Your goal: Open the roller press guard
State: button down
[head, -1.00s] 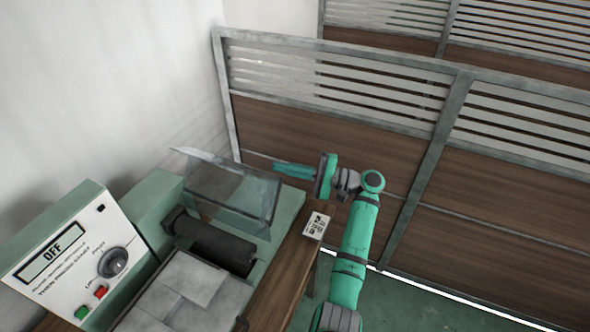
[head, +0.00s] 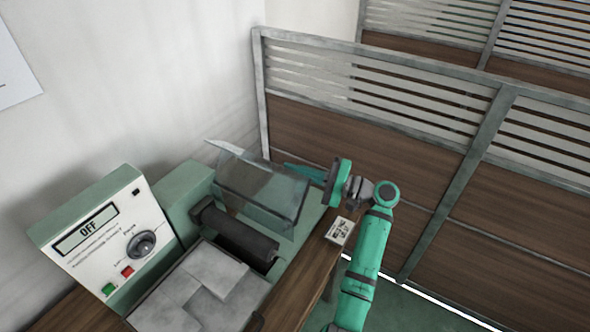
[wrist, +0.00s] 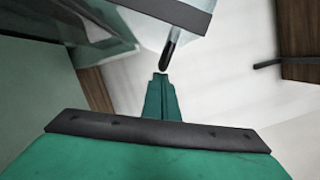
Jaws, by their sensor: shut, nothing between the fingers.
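The roller press guard (head: 258,190) is a clear tilted cover standing over the far side of the dark roller (head: 235,234), whose near side shows bare. My gripper (head: 287,166) is shut and empty at the guard's far right corner, its fingers pointing left and partly behind the clear panel. I cannot tell whether they touch it. In the wrist view my shut fingers (wrist: 161,80) point at a dark rod with a pale tip (wrist: 170,47), just beyond them. A grey bar and a clear panel show above.
The press's control panel (head: 100,236) reads OFF, with a knob and green and red buttons. Grey sheets (head: 205,288) lie before the roller. A printed label (head: 340,231) lies on the wooden table edge (head: 300,290). A slatted partition (head: 370,150) stands behind my arm.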

jog(key=r+n, duration=0.1)
jog(key=s+a+r+n, duration=0.1)
jog(key=shift+s+r+n+g, duration=0.15)
jog(key=shift+r+n+g, duration=0.05)
jog(key=shift+n+g, duration=0.1)
jog(key=shift+d, duration=0.15)
jog(key=r+v, duration=0.1)
jog(key=v, duration=0.9)
jog(key=shift+s+d+f, duration=0.15)
jog(key=shift+d+f, duration=0.15)
jog(key=shift+f, duration=0.1)
